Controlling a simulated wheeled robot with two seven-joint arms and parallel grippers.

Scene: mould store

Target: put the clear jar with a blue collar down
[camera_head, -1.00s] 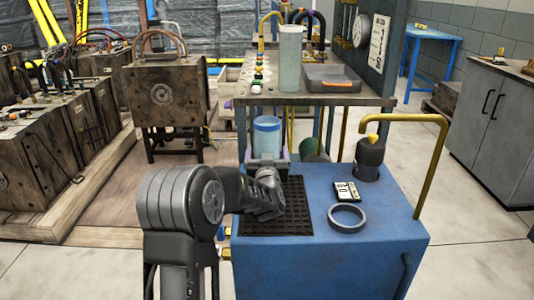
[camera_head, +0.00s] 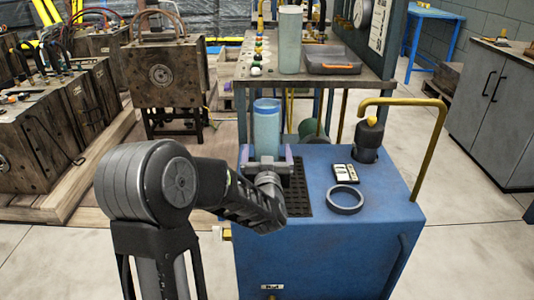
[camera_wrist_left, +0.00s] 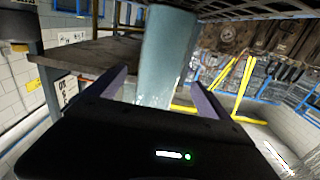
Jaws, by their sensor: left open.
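The clear jar with a blue collar (camera_head: 267,130) stands upright at the back left of the blue cabinet top (camera_head: 390,190), by the black grate (camera_head: 299,190). Its base is hidden behind my left gripper. My left gripper (camera_head: 266,160) is open, with one finger on each side of the jar's lower part. In the left wrist view the jar (camera_wrist_left: 167,55) shows between the two purple-grey fingers, with a gap visible at least on one side. The grate edge shows at the top of that view. My right gripper is not in view.
A grey ring (camera_head: 344,199), a small label card (camera_head: 345,175) and a dark pump-like post (camera_head: 368,140) with a yellow pipe (camera_head: 437,145) are on the cabinet's right. Behind is a raised bench (camera_head: 345,86) with a tall pale cylinder (camera_head: 290,42) and a grey tray (camera_head: 333,62).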

